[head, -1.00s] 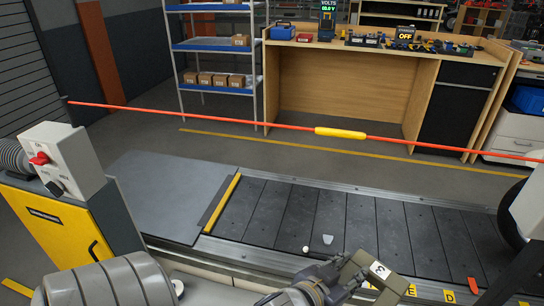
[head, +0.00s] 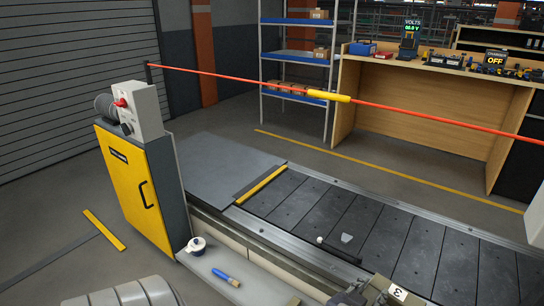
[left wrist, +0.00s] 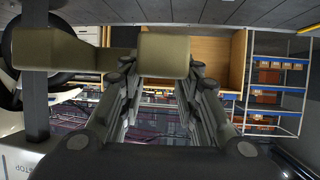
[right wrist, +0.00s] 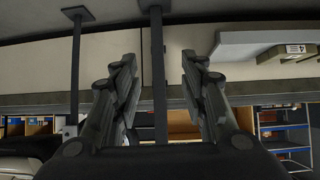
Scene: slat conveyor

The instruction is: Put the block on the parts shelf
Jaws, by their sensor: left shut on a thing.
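The block is an olive stepped piece (left wrist: 162,55) across the fingertips of my left gripper (left wrist: 155,72) in the left wrist view. My left gripper is shut on it. In the head view the block (head: 376,291), with a white numbered label, is cut by the bottom edge, beside the conveyor; little of the left gripper shows. My right gripper (right wrist: 158,65) is open and empty in the right wrist view; a dark post shows behind it. A blue-shelved rack with boxes (head: 289,57) stands at the back; I cannot tell whether it is the parts shelf.
The dark slat conveyor (head: 300,207) runs across the front, with a small grey piece (head: 347,238) on it. A yellow cabinet (head: 138,190) stands left. A grey ledge (head: 205,268) holds a white pot (head: 196,246) and a blue-handled brush (head: 226,277). A red cord (head: 220,76) spans beyond the conveyor.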

